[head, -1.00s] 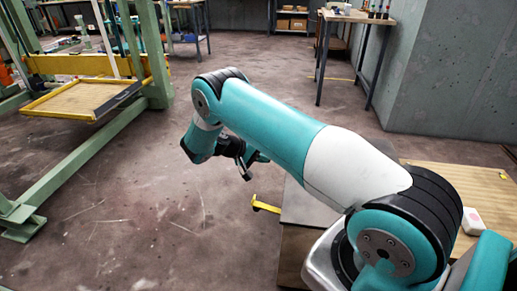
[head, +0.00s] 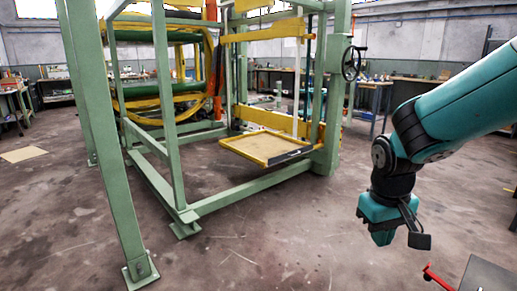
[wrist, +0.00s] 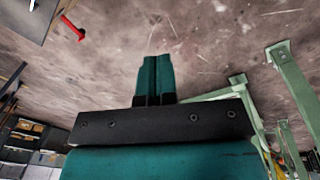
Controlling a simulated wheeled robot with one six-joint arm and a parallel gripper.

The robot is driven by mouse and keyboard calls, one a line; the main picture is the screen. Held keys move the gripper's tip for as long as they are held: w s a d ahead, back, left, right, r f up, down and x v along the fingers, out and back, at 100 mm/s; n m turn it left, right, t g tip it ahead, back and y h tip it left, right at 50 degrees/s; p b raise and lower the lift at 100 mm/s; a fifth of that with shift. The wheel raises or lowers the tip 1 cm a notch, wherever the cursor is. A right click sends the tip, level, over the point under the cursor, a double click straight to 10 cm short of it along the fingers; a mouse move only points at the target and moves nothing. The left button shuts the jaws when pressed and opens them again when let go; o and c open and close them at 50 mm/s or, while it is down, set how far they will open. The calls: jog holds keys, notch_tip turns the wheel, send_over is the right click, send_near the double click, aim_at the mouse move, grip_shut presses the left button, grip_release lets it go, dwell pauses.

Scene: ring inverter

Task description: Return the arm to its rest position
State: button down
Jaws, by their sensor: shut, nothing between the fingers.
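My arm comes in from the right of the head view and bends down at a black joint. My gripper (head: 383,238) hangs below it, teal, pointing down over bare floor. In the wrist view, the two teal fingers of my gripper (wrist: 155,78) lie side by side, shut, with nothing between them. Nothing touches the gripper in either view.
A green steel frame (head: 250,187) with a yellow-rimmed tray (head: 230,147) stands left of my arm. A red bracket (head: 437,275) and a grey surface (head: 486,277) are at the lower right. Floor (head: 270,240) in front is clear.

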jog(key=s+a+r+n+y, duration=0.3)
jog(key=s+a+r, duration=0.15)
jog(key=s, duration=0.65)
jog(key=s+a+r+n+y, duration=0.25)
jog(key=s+a, duration=0.25)
jog(key=s, duration=0.5)
notch_tip(320, 180, up, 20)
jog(key=p, duration=1.9)
jog(key=shift+w+g+p, duration=0.25)
jog(key=shift+g+p, duration=0.1)
jog(key=shift+g, duration=0.05)
jog(key=shift+a+f, duration=0.1)
